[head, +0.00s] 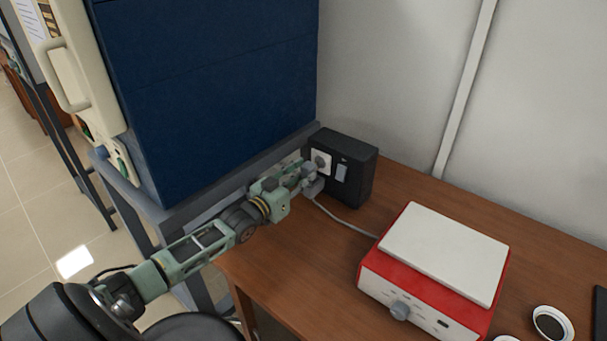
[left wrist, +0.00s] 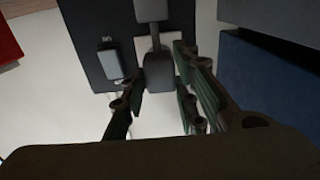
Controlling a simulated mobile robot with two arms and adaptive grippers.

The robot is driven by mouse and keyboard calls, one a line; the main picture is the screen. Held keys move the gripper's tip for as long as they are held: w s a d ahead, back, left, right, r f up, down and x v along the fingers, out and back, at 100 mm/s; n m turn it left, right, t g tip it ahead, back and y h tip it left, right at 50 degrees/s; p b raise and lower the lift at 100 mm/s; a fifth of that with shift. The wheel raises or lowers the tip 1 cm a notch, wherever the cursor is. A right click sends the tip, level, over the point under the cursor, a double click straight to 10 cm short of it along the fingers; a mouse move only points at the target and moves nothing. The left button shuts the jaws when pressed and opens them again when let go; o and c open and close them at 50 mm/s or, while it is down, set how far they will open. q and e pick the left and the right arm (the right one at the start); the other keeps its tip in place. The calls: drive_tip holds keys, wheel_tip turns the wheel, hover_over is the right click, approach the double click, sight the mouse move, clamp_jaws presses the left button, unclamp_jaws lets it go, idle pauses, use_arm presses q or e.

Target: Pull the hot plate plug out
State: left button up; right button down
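The hot plate (head: 432,265) is a red box with a white top and a front knob, on the brown table. My right gripper is not in view.
A big blue furnace (head: 215,85) on a grey stand rises close behind my left arm. A grey cord (head: 345,223) runs from the plug to the hot plate. A small round dish (head: 552,322) is at the lower right. The table behind the hot plate is clear.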

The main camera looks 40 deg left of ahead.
use_arm(q)
drive_tip(key=o, duration=0.5)
drive_tip(key=shift+s, duration=0.2)
drive_tip(key=s, duration=0.8)
drive_tip(key=s+a, duration=0.1)
drive_tip(key=s, duration=0.3)
